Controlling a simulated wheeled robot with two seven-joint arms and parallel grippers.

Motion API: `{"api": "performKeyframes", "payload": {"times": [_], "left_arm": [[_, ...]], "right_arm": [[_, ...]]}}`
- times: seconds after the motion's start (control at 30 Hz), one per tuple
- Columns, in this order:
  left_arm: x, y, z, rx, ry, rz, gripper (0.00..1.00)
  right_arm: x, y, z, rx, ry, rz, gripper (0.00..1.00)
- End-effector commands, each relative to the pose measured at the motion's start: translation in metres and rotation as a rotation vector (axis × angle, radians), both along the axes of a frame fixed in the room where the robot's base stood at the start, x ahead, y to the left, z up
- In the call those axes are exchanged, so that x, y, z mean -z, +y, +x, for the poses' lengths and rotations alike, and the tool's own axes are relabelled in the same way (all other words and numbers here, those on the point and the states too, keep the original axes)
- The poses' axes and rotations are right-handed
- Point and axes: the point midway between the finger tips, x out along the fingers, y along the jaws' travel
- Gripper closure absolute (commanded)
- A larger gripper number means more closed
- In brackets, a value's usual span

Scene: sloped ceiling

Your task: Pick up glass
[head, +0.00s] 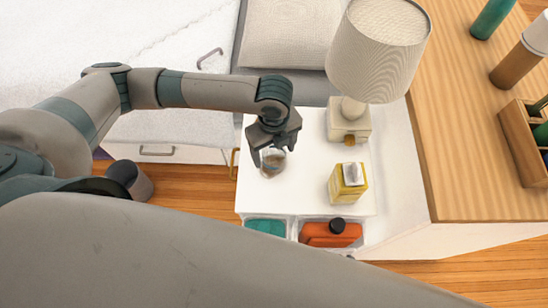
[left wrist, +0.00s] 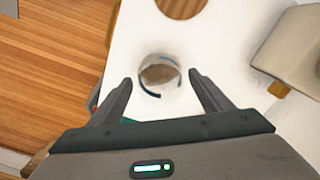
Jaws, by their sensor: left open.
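The glass (head: 272,162) stands on the white nightstand top (head: 300,190) in the head view, with a brownish patch visible in it. In the left wrist view the glass (left wrist: 160,74) shows as a round rim, seen from above. My left gripper (head: 270,150) is open over the glass. In the left wrist view its two fingers (left wrist: 160,88) lie on either side of the glass, apart from it. How far the fingertips are above the glass is hard to tell. My right gripper is not in view.
A lamp (head: 378,50) stands behind on the nightstand, and a yellow tissue box (head: 348,184) is right of the glass. An orange container with a black cap (head: 331,234) and a teal item (head: 266,227) are at the front. A wooden-topped cabinet (head: 465,120) is at right, a bed (head: 170,40) at left.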

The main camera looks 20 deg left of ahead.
Motion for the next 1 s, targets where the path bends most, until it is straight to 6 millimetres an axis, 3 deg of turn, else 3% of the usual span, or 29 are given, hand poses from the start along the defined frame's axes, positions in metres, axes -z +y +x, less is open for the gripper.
{"api": "performKeyframes", "payload": {"times": [0.23,0.7,0.77,0.9,1.0], "left_arm": [[0.022,0.000,0.000,0.000,0.000,0.001,0.28],[0.023,0.000,0.000,0.001,-0.001,0.001,0.28],[0.023,0.000,0.000,0.001,-0.001,0.001,0.40],[0.023,0.000,0.000,0.001,-0.001,0.001,0.73],[0.023,0.000,0.000,0.001,-0.001,0.000,0.77]], "right_arm": [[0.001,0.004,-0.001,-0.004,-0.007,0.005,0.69],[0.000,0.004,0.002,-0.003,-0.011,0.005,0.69],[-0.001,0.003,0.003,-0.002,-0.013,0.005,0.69],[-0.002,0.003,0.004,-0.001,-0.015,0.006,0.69],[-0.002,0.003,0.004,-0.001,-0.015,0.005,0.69]]}}
